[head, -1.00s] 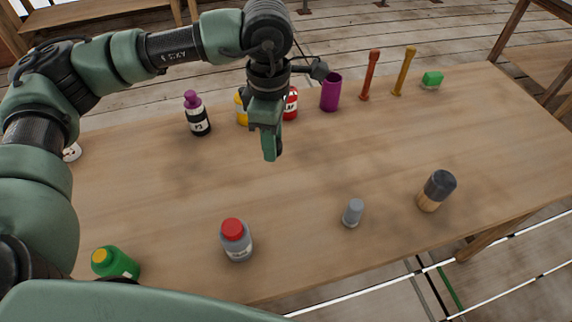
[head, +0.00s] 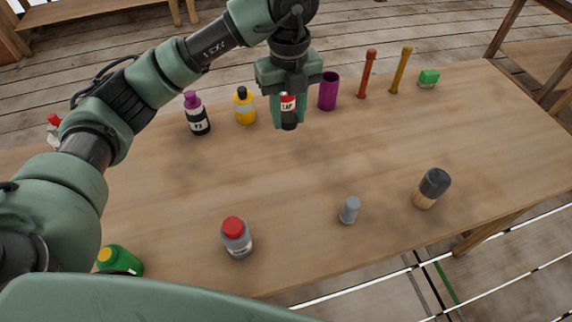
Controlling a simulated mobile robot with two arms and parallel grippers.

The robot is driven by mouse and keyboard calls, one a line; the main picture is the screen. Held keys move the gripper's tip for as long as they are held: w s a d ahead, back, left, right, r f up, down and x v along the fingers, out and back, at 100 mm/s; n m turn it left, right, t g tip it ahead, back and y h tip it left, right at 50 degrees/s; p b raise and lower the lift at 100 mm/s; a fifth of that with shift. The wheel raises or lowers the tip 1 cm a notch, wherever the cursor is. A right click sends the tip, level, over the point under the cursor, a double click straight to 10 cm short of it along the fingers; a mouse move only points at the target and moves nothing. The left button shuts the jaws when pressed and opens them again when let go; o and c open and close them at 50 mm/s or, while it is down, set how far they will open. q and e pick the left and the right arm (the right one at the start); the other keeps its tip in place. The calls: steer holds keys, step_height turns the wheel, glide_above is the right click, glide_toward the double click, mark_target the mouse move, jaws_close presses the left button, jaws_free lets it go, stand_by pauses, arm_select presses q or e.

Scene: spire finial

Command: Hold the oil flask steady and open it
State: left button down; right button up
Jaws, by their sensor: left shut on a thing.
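My left gripper (head: 289,122) points down at the back of the table, with one finger on each side of a red and black bottle (head: 288,104). It is shut on this bottle, which is upright and has a white label that seems to read "LAP". The gripper hides the bottle's top, and I cannot tell if its base touches the table. No readable label says oil, so I cannot tell for sure which container is the oil flask. My right gripper is out of view.
A yellow bottle (head: 245,108) and a purple cup (head: 328,92) stand close on either side. A purple-capped bottle (head: 197,114) stands further left. A red-capped grey bottle (head: 237,241), small grey piece (head: 349,211) and dark-topped cylinder (head: 431,189) stand in front. The table's middle is clear.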

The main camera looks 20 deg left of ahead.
mark_target(288, 175)
arm_select(q)
step_height(288, 175, down, 18)
steer(key=shift+f+p, duration=0.1)
steer(key=shift+p, duration=1.05)
steer(key=shift+f, duration=0.15)
steer(key=shift+f, duration=0.1)
steer(key=c, duration=1)
jaws_free()
steer(key=shift+o, duration=0.2)
steer(key=shift+r, duration=0.25)
step_height(288, 175, up, 12)
steer(key=b, duration=0.2)
steer(key=shift+s+f, duration=0.1)
steer(key=shift+f, duration=0.05)
